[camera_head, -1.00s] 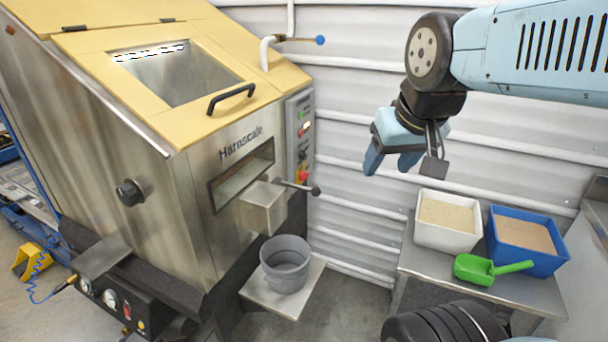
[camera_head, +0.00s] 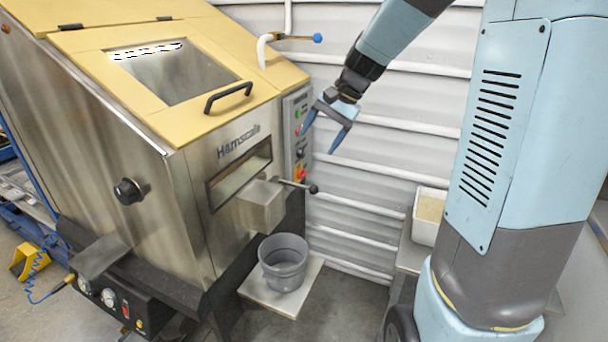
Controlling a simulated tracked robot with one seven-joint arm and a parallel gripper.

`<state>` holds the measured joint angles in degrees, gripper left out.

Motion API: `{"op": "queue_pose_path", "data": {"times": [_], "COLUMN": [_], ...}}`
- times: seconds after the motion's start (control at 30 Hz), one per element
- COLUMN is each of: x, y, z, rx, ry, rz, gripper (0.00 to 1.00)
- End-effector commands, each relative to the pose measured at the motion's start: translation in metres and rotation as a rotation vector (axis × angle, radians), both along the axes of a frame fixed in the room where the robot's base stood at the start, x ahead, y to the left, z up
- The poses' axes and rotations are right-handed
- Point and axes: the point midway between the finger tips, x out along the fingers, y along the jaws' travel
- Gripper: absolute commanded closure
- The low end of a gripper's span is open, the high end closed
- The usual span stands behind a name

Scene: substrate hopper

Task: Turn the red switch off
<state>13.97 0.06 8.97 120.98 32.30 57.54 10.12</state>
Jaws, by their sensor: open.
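The machine's narrow control panel (camera_head: 293,115) runs down its right front edge. A red switch on a yellow plate (camera_head: 300,174) sits low on the panel, just above the black-knobbed lever. Its on or off position is too small to tell. A small red spot, perhaps a button, shows higher on the panel near my left fingertip. My gripper (camera_head: 320,141) is open and empty, above and to the right of the red switch, with its fingers pointing down and left. One fingertip overlaps the panel's right edge in the picture; I cannot tell whether it touches.
The lever with a black knob (camera_head: 313,189) sticks out to the right below the switch. A grey bucket (camera_head: 284,264) stands on a small shelf (camera_head: 253,287) under the spout. A white bin (camera_head: 426,218) is partly hidden behind my arm. The ribbed wall (camera_head: 370,160) is close behind.

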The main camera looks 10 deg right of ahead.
Motion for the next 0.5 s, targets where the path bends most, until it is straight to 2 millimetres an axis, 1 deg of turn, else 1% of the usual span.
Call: {"op": "queue_pose_path", "data": {"times": [0.03,0.1,0.27,0.5], "x": [0.015,0.033,0.076,0.136], "y": [-0.002,-0.002,-0.005,-0.016], "z": [-0.009,-0.019,-0.046,-0.091], "rx": [0.037,0.088,0.211,0.405], "ry": [0.029,0.063,0.139,0.251], "rz": [-0.027,-0.064,-0.152,-0.291], "gripper": [0.23,0.23,0.23,0.23]}}
